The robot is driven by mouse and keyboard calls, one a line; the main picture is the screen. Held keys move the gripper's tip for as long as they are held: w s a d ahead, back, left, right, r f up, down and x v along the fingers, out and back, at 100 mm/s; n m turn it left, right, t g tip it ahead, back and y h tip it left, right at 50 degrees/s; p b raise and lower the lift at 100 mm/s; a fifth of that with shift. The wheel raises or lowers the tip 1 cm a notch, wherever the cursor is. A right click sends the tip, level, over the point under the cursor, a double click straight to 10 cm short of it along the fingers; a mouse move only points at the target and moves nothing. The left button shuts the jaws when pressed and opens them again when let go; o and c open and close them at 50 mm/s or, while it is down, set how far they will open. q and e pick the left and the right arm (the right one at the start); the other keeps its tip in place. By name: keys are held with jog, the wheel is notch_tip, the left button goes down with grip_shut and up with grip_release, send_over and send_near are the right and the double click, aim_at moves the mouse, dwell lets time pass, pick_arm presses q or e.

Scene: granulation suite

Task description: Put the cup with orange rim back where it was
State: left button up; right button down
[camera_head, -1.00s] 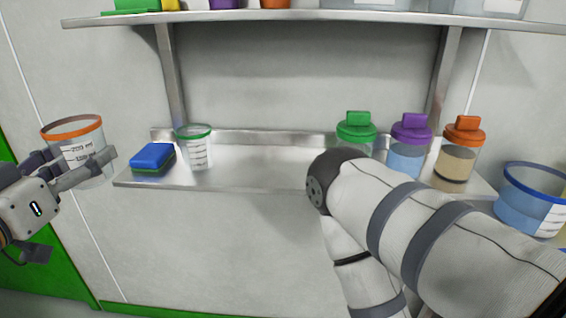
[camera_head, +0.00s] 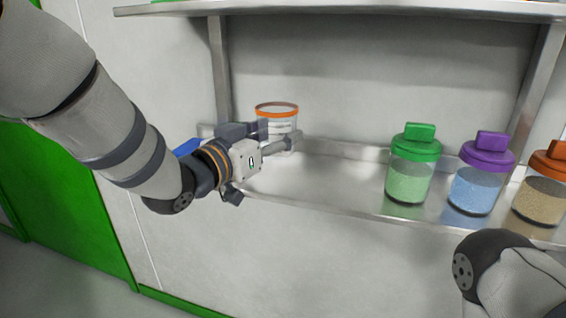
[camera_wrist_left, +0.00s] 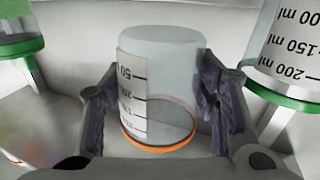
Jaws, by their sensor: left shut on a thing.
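The clear cup with orange rim (camera_head: 277,112) is between the fingers of my left gripper (camera_head: 278,138), which is shut on it. In the head view it is over the left part of the lower shelf (camera_head: 325,180), rim up. The fingers hide part of it, and I cannot tell whether its base touches the shelf. In the left wrist view the cup (camera_wrist_left: 165,85) appears inverted, its orange rim low in the picture, with a gripper finger on each side. My right gripper is out of view; only part of my right arm shows.
A green-rimmed cup (camera_wrist_left: 284,60) is close beside the held cup in the left wrist view. A blue sponge (camera_head: 187,147) is partly hidden behind my left gripper. Jars with green (camera_head: 416,148), purple (camera_head: 487,157) and orange (camera_head: 551,160) lids stand right. The shelf middle is clear.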

aim_at(281, 176)
pick_arm(q)
jog(key=shift+w+d+f, duration=0.2)
jog(key=shift+w+f, duration=0.15)
jog(key=shift+f, duration=0.15)
jog(key=shift+w+d+f, duration=0.15)
jog(key=shift+w+f, duration=0.2)
jog(key=shift+f, duration=0.1)
jog(key=shift+w+d+f+b, duration=0.1)
jog(key=shift+w+f+b, duration=0.1)
jog(key=shift+f, duration=0.7)
jog(key=shift+w+d+f+b, duration=0.1)
jog(key=shift+f+b, duration=0.1)
jog(key=shift+f, duration=0.65)
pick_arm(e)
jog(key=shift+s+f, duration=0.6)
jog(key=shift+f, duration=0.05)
pick_arm(q)
jog(key=shift+f, duration=0.2)
jog(key=o, duration=1.1)
jog(key=shift+c, duration=0.2)
